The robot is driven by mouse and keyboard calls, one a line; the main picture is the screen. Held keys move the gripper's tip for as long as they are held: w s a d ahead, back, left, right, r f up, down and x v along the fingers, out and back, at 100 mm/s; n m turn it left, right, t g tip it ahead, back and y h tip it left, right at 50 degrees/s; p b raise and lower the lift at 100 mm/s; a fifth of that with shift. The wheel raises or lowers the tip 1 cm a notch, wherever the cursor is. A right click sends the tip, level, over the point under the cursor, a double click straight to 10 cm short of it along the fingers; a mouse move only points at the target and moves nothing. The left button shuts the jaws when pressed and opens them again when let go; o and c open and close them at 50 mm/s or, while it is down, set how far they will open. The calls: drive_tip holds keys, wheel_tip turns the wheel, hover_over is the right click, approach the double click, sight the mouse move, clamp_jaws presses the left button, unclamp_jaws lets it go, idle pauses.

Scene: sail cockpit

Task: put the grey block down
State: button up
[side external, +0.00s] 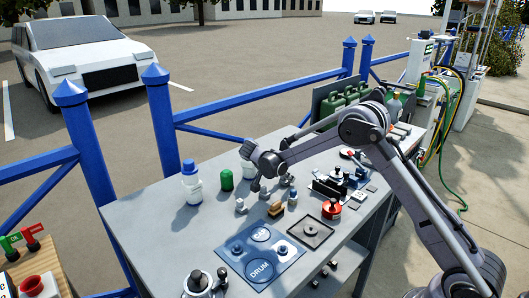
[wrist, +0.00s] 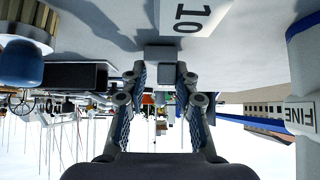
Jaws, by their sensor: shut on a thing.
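My gripper (side external: 256,186) hangs low over the middle of the grey workbench (side external: 143,222) in the side view. In the wrist view its two fingers (wrist: 162,74) are closed in from both sides on a small grey block (wrist: 160,53). The block shows between the fingertips, against the pale bench top. I cannot tell whether its underside touches the bench. In the side view the block is too small and too close to the fingers to make out clearly.
A blue-capped white bottle (side external: 190,184) and a green container (side external: 227,180) stand left of my gripper.

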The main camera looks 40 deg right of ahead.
drive_tip(key=o, duration=1)
drive_tip(key=shift+f, duration=0.1)
drive_tip(key=shift+o, duration=0.2)
drive_tip(key=s+a+r+n+t+y, duration=0.1)
drive_tip(key=s+a+r+n, duration=0.15)
drive_tip(key=a+r, duration=0.35)
drive_tip(key=s+a+r+n+t+y, duration=0.1)
drive_tip(key=s+a+r+n, duration=0.2)
drive_tip(key=r, duration=0.5)
drive_tip(key=s+a+n+t+y, duration=0.1)
drive_tip(key=s+a+n+y, duration=0.1)
drive_tip(key=s, duration=0.5)
drive_tip(key=s+a+f+n+t+y, duration=0.1)
drive_tip(key=s+a+n+t+y, duration=0.1)
drive_tip(key=s+a+n, duration=0.2)
drive_tip(key=s+a+n+t+y, duration=0.2)
drive_tip(key=s+n, duration=0.4)
drive_tip(key=s, duration=0.4)
drive_tip(key=shift+a+f+y, duration=0.2)
drive_tip(key=shift+a+y, duration=0.3)
drive_tip(key=shift+a, duration=0.25)
